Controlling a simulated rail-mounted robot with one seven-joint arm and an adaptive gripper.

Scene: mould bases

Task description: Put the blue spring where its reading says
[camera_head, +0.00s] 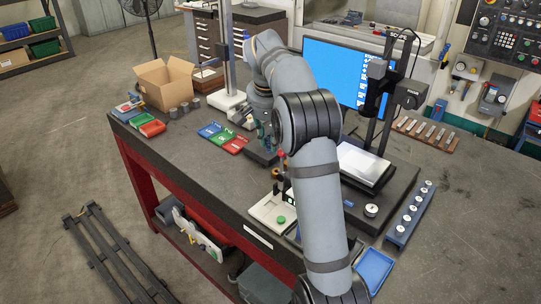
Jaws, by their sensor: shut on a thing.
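My gripper (266,141) points down over the workbench, just above a dark block (262,156), partly beside my arm. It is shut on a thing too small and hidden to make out. I cannot pick out the blue spring for certain. A cream-topped device (267,211) with a green button (281,219) and a small lit green display (290,199) stands at the front; the reading is too small to read. A blue plate (209,130), a green plate (222,136) marked 2 and a red plate (236,145) lie in a row left of my gripper.
A cardboard box (166,84) and small red tray (152,128) are at the left. A monitor (335,70), a camera stand (372,110), a blue rack with several pale round parts (409,215) and a blue tray (375,268) are right. The bench front between the plates and the cream device is clear.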

